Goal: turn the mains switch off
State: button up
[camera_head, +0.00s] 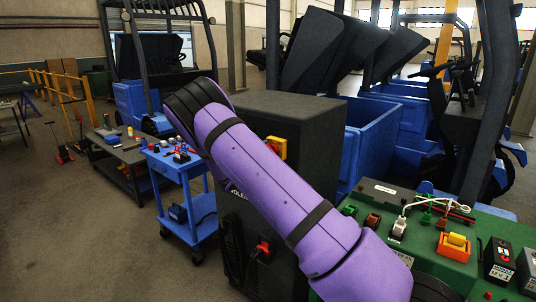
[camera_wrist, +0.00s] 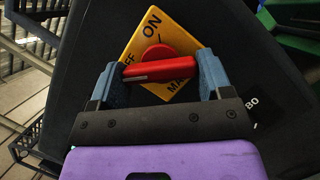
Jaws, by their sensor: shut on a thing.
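The mains switch is a yellow plate (camera_wrist: 150,22) with a red turning handle (camera_wrist: 155,70) on a dark cabinet (camera_wrist: 85,50). The plate reads ON at its upper part; part of OFF shows at its left, and MA- shows low on it. My gripper (camera_wrist: 160,78) has one finger at each end of the red handle and is shut on it. The handle's bar lies across the wrist view, its left end beside the OFF lettering. In the head view the yellow switch plate (camera_head: 282,148) shows beside my purple arm, and my gripper is hidden.
The dark cabinet (camera_head: 310,108) stands amid blue forklifts (camera_head: 400,120). A green bench (camera_head: 400,195) with connectors and an orange-yellow block (camera_head: 454,246) is at the right. A blue cart (camera_head: 200,205) with small items and a low dark table (camera_head: 125,155) are at the left.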

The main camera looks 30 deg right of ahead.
jog(key=o, duration=0.9)
jog(key=shift+a, duration=0.1)
jog(key=v, duration=1)
jog(key=shift+a+f, duration=0.15)
jog(key=shift+a, duration=0.2)
jog(key=s+d+r+m+g+y, duration=0.25)
jog(key=s+r+y, duration=0.4)
jog(key=s, duration=0.35)
jog(key=s+d+r+m+g+y, duration=0.15)
jog(key=s+r+m+y, duration=0.25)
jog(key=s+r+y, duration=0.4)
jog(key=s+a+r+m+t+y, duration=0.1)
jog(key=s+a, duration=0.3)
jog(key=s, duration=0.5)
jog(key=s+a+r+m+t+y, duration=0.1)
jog(key=s+a+r+t+y, duration=0.2)
jog(key=s, duration=0.5)
jog(key=s+a+r+m+t+y, duration=0.1)
jog(key=s+a+r+t+y, duration=0.1)
jog(key=s, duration=0.7)
jog(key=shift+s+a+r+t+y, duration=0.15)
jog(key=shift+a+r+t, duration=0.15)
jog(key=shift+a, duration=0.25)
jog(key=shift+s+a+r+t+y, duration=0.1)
jog(key=shift+a+r+t, duration=0.2)
jog(key=shift+a, duration=0.3)
jog(key=shift+s+a+r+t+y, duration=0.1)
jog(key=shift+s+a+r+t, duration=0.1)
jog(key=shift+a+t, duration=0.3)
